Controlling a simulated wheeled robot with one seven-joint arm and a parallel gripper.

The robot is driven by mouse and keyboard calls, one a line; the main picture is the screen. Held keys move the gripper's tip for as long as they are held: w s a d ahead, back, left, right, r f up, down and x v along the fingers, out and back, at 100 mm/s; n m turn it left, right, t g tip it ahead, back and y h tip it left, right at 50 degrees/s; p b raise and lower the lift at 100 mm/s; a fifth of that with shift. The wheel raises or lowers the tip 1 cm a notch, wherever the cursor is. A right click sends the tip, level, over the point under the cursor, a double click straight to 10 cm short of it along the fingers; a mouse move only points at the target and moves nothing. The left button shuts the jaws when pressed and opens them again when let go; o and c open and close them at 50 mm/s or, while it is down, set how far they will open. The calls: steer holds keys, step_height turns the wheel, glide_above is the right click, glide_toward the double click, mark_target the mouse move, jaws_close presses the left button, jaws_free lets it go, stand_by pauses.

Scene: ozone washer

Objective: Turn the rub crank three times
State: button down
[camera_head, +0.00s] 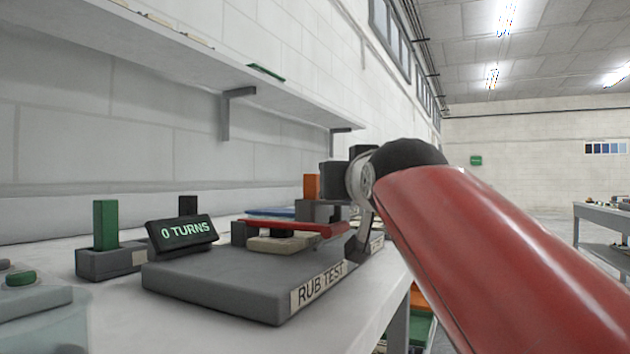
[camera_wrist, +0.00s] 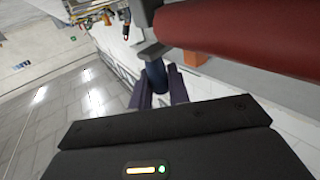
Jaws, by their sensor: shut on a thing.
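The rub test stand (camera_head: 225,285) is a flat grey block labelled "RUB TEST" on the bench. Its red crank arm (camera_head: 290,227) lies across the top above a pale pad (camera_head: 280,243). My gripper (camera_wrist: 158,90) is shut on this handle, one finger on each side. In the head view the gripper and handle are partly hidden by my red arm. The counter display (camera_head: 182,232) reads "0 TURNS".
A green block (camera_head: 105,224) stands in a grey holder left of the stand. An orange block (camera_head: 311,186) stands behind it. A wall shelf (camera_head: 190,50) runs above the bench. Round green-topped items (camera_head: 20,278) sit at the front left. Open floor lies to the right.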

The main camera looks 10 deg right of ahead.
steer(key=c, duration=1.4)
jaws_free()
steer(key=shift+s+a, duration=0.1)
steer(key=shift+s, duration=3.8)
steer(key=shift+o, duration=0.2)
